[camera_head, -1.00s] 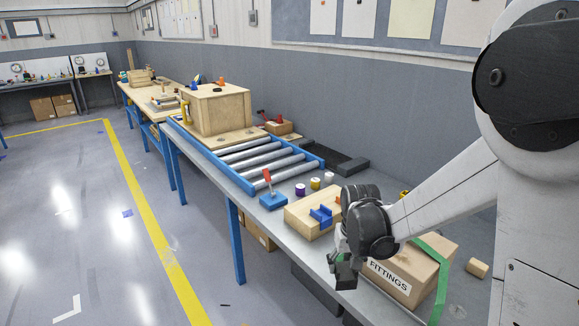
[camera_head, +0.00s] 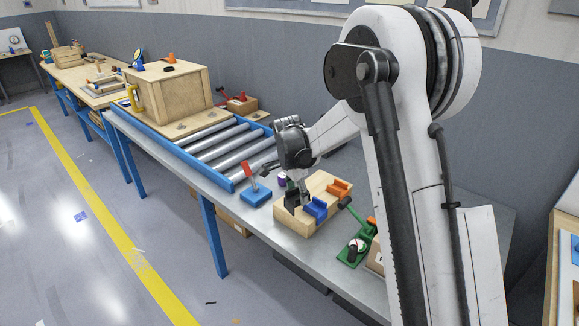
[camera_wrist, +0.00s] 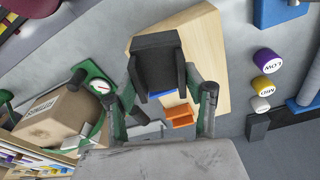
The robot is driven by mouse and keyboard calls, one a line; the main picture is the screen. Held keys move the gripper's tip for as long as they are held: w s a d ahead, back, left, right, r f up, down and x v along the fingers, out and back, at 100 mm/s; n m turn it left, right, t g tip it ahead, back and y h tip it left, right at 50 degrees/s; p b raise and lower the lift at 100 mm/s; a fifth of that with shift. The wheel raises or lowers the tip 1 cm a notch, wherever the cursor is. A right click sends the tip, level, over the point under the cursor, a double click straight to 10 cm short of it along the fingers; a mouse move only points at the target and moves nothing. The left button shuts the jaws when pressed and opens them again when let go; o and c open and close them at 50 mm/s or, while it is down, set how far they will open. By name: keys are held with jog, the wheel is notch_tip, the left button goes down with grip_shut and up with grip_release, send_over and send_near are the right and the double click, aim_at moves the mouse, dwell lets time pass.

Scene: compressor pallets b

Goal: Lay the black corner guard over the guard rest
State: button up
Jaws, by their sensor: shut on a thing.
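The black corner guard (camera_head: 292,199) is in my gripper (camera_head: 302,188), over the left end of a pale wooden block (camera_head: 318,222). In the wrist view, the guard (camera_wrist: 157,68) sits between the two fingers of my gripper (camera_wrist: 160,82), which are shut on it. A blue saddle (camera_head: 316,209) and an orange saddle (camera_head: 339,188) stand on the block; the guard partly hides the blue one in the wrist view. I cannot tell which part is the guard rest, or whether the guard touches the block.
A blue base with a red lever (camera_head: 257,195) stands left of the block, near the roller conveyor (camera_head: 220,150). A green clamp (camera_head: 355,248) lies to the right. In the wrist view, purple (camera_wrist: 267,62), yellow and white labelled cylinders stand beside the block.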

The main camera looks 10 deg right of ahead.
jog(key=w+r+m+g+p, duration=0.2)
jog(key=w+m+p, duration=0.1)
jog(key=w+m, duration=0.7)
jog(key=m, duration=0.4)
jog(key=shift+w+m+y, duration=0.25)
jog(key=shift+m+y, duration=0.05)
jog(key=shift+m, duration=0.1)
jog(key=shift+a, duration=0.1)
jog(key=shift+f+b, duration=1.85)
jog(key=shift+f, duration=0.35)
jog(key=shift+b, duration=0.3)
jog(key=shift+s+f+b, duration=0.15)
jog(key=shift+f+b, duration=1.3)
jog(key=shift+f, duration=0.5)
